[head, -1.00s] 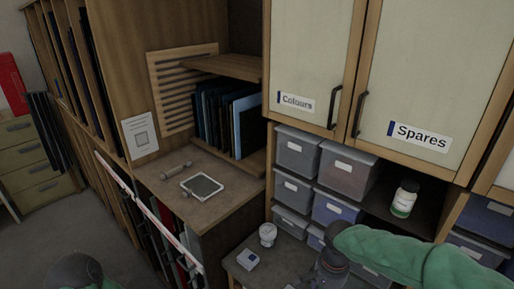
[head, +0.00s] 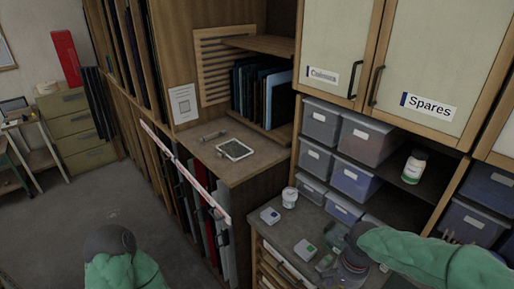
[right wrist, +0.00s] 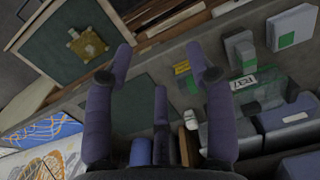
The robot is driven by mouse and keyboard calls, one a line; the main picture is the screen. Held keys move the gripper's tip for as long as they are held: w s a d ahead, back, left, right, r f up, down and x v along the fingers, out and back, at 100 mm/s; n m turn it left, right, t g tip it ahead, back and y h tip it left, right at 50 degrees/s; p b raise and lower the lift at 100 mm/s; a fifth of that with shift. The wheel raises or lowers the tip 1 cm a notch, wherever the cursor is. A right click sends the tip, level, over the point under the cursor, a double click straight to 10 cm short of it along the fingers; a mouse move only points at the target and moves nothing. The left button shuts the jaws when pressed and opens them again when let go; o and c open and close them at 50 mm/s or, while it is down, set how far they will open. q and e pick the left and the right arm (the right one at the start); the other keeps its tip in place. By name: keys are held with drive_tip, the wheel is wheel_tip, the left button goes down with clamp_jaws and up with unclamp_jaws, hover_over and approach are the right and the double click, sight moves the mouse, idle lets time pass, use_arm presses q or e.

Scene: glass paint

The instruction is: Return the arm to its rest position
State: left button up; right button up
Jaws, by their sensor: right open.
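My right arm (head: 415,255) in its green sleeve comes in from the right in the head view, bent over the workbench. Its hand is mostly hidden below the dark joint there. In the right wrist view my right gripper (right wrist: 160,60) has its purple-grey fingers spread, with nothing between them. My left arm (head: 122,268) shows at the lower left as a green sleeve and dark round joint. Its gripper is not visible.
The workbench (head: 312,222) holds a white tub (head: 289,197) and small boxes (head: 270,215). The floor (head: 130,200) at the left is open.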

use_arm(q)
wheel_tip(320, 180, down, 14)
drive_tip(key=b, duration=1.3)
drive_tip(key=shift+r, duration=0.15)
drive_tip(key=shift+b, duration=0.3)
drive_tip(key=shift+c, duration=1.4)
use_arm(e)
drive_tip(key=s+a+f+n+y, duration=0.1)
drive_tip(key=s+a+f+n, duration=0.1)
drive_tip(key=f, duration=1.2)
drive_tip(key=s+a+f+n+y, duration=0.1)
drive_tip(key=s+a+f, duration=0.4)
drive_tip(key=f, duration=0.8)
drive_tip(key=s+a+f+n+y, duration=0.1)
drive_tip(key=s+a+f+n, duration=0.2)
drive_tip(key=f, duration=1.1)
drive_tip(key=s+a, duration=0.1)
drive_tip(key=a, duration=0.2)
drive_tip(key=shift+a+f+n+y, duration=0.3)
drive_tip(key=shift+a+n, duration=0.1)
